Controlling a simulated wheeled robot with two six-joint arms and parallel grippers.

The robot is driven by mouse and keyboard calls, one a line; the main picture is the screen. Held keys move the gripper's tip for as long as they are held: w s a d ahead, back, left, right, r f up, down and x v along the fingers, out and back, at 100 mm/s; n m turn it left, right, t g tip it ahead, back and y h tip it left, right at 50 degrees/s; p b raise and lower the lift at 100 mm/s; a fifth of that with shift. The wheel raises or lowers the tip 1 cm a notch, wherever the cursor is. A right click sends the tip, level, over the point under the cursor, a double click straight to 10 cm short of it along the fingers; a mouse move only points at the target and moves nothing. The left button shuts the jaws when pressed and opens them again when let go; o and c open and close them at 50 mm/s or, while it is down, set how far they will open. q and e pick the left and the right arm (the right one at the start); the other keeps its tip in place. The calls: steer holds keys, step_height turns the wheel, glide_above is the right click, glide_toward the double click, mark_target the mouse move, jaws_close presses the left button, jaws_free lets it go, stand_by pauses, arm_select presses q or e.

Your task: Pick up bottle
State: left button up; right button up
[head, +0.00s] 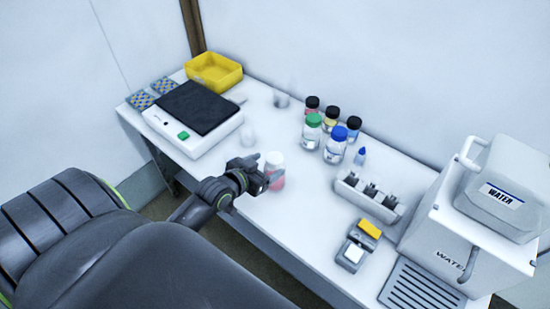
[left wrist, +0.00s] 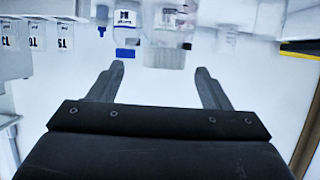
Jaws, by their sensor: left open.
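My left gripper (head: 262,177) is open and empty over the near side of the white bench. A bottle with pink contents and a white cap (head: 275,168) stands right beside its fingertips. Farther back stand a green-capped bottle (head: 312,132) and a blue-capped bottle (head: 336,146), with several smaller dark-capped bottles behind them. In the left wrist view the spread fingers (left wrist: 160,68) have nothing between them. My right gripper is not in view.
A balance-like device with a black top (head: 197,107) and a yellow bin (head: 214,72) stand at the left. A vial rack (head: 367,200), a small blue-tipped bottle (head: 360,156) and a water unit (head: 470,230) stand to the right.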

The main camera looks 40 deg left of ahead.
mark_target(278, 157)
arm_select(q)
steer(key=shift+a+p+x, duration=0.1)
steer(key=shift+p+x, duration=0.2)
steer(key=shift+x, duration=1.45)
steer(key=shift+a+p+x, duration=0.15)
steer(key=shift+p+x, duration=0.1)
steer(key=shift+x, duration=1.5)
steer(key=shift+c, duration=0.3)
jaws_close()
